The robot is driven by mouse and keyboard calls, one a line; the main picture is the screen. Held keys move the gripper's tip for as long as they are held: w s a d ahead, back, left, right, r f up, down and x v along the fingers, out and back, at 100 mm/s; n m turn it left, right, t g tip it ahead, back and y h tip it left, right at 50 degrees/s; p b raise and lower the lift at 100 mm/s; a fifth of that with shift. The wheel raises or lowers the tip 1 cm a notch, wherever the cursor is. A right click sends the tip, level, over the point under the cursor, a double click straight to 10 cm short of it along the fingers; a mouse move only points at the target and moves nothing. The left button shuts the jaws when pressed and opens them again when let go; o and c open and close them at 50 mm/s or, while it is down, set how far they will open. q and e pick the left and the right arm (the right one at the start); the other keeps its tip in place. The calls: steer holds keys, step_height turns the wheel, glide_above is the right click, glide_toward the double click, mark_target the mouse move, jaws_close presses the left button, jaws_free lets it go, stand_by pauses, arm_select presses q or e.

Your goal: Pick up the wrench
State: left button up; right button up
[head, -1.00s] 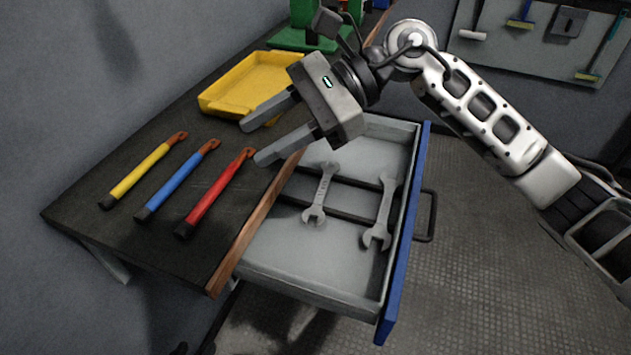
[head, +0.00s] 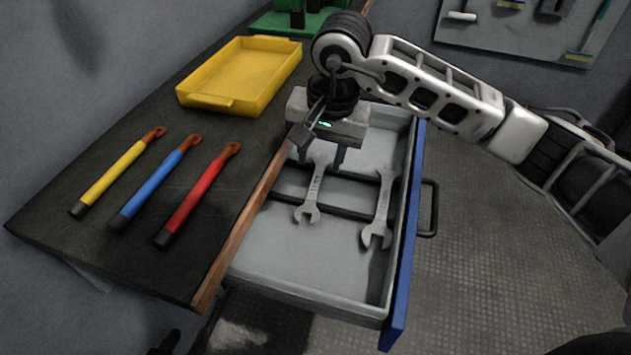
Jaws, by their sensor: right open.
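Two grey open-ended wrenches lie in the pulled-out drawer (head: 305,270). The left wrench (head: 314,192) is nearer the worktop, and the right wrench (head: 381,208) is nearer the blue drawer front. Both rest across dark bars. My right gripper (head: 322,160) points down over the far part of the drawer. Its open fingers are on either side of the left wrench's far end, which the gripper partly hides. I cannot tell whether they touch the wrench. My left gripper is not in view.
A dark worktop (head: 120,240) with a wooden edge lies left of the drawer. It holds yellow (head: 118,173), blue (head: 154,184) and red (head: 197,195) handled tools and a yellow tray (head: 215,100). The near part of the drawer is empty.

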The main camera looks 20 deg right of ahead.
mark_target(315, 183)
steer(key=shift+w+a+f+p, duration=0.1)
steer(key=shift+w+f+p, duration=0.05)
steer(key=shift+f, duration=0.8)
steer(key=shift+w+f+p, duration=0.15)
steer(key=shift+w+f, duration=0.05)
steer(key=shift+f, duration=0.8)
steer(key=shift+w+a+f+p, duration=0.1)
steer(key=shift+w+f+p, duration=0.05)
steer(key=shift+f, duration=0.8)
jaws_close()
